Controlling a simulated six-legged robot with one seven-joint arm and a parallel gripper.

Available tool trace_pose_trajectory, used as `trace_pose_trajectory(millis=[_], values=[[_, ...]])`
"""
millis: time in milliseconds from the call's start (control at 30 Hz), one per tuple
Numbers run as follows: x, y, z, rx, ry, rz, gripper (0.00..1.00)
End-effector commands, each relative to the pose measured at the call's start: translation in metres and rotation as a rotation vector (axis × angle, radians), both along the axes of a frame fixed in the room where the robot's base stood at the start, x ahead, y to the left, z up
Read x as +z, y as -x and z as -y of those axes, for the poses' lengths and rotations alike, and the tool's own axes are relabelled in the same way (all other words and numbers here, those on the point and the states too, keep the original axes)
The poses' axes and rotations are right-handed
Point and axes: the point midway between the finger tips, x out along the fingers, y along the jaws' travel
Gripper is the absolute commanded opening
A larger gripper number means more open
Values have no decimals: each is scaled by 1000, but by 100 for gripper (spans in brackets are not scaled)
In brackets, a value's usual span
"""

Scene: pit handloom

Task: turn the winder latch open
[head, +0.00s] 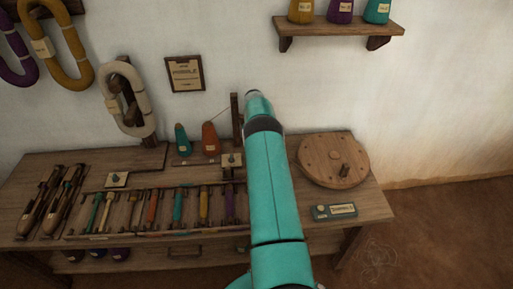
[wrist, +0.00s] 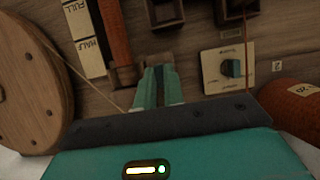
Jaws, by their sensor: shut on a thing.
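My gripper (wrist: 163,72) has its teal fingers close together low over the bench in the wrist view. They are shut on a small part that is mostly hidden between them, which I take to be the winder latch. How far the latch is turned cannot be seen. A reddish-brown upright piece with a small wooden block (wrist: 126,76) stands just left of the fingers, apart from them. The round wooden winder wheel (wrist: 28,85) is at the far left. In the head view the wheel (head: 333,160) lies right of my arm, which hides the gripper there.
An orange cone (wrist: 295,108) is close at lower right. Thin threads cross nearby. In the head view, several shuttles (head: 178,205) fill the bench front, and a small labelled box (head: 334,211) lies near the wheel.

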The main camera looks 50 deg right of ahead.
Motion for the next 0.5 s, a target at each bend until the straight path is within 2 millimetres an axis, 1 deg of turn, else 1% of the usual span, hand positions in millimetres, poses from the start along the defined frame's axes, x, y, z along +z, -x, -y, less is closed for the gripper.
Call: trace_pose_trajectory(millis=[467,500], values=[[1,0,1,13,3,2,0],[1,0,1,13,3,2,18]])
